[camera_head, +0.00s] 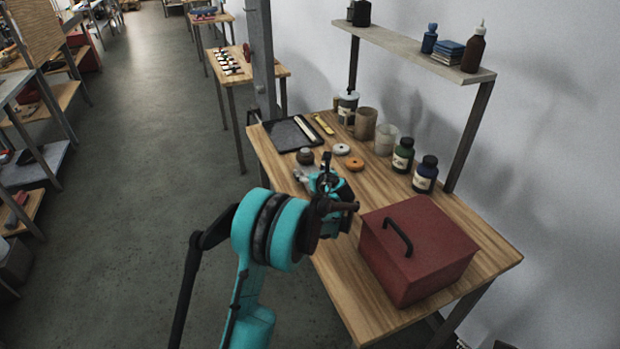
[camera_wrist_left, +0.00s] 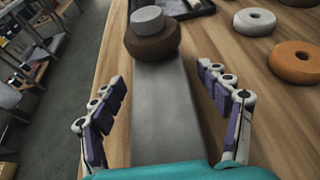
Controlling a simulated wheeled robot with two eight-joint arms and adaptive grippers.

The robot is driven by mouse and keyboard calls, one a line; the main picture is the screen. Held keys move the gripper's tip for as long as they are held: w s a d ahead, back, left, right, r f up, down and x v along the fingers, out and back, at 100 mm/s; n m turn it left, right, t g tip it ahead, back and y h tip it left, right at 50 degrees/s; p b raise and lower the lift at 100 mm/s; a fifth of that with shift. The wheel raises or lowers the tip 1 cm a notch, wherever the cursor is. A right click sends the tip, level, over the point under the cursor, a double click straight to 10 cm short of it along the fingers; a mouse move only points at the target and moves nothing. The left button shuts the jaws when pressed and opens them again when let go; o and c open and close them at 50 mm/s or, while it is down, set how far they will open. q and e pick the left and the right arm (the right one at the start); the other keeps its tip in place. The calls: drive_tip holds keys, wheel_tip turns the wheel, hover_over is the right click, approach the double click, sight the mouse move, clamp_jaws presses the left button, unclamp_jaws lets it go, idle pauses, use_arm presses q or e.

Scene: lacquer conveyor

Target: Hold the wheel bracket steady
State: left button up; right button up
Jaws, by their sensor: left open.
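The wheel bracket shows in the left wrist view as a long grey flat bar (camera_wrist_left: 163,115) with a brown round wheel (camera_wrist_left: 153,42) and a grey cap at its far end. In the head view the dark wheel (camera_head: 305,156) sits on the wooden bench, and most of the bar is hidden behind my gripper. My left gripper (camera_wrist_left: 161,75) is open, with one purple-padded finger on each side of the bar. Gaps show between the fingers and the bar. In the head view my left gripper (camera_head: 322,175) is over the near left part of the bench. My right gripper is out of view.
A red box (camera_head: 425,250) with a black handle stands on the bench at the near right. A white ring (camera_head: 341,149) and an orange ring (camera_head: 355,164) lie beyond my gripper. A black tray (camera_head: 290,134), cups and dark bottles (camera_head: 402,156) stand farther back.

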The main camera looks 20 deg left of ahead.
use_arm(q)
drive_tip(key=shift+w+a+f, duration=0.25)
drive_tip(key=shift+r, duration=0.15)
clamp_jaws()
drive_tip(key=shift+r, duration=0.15)
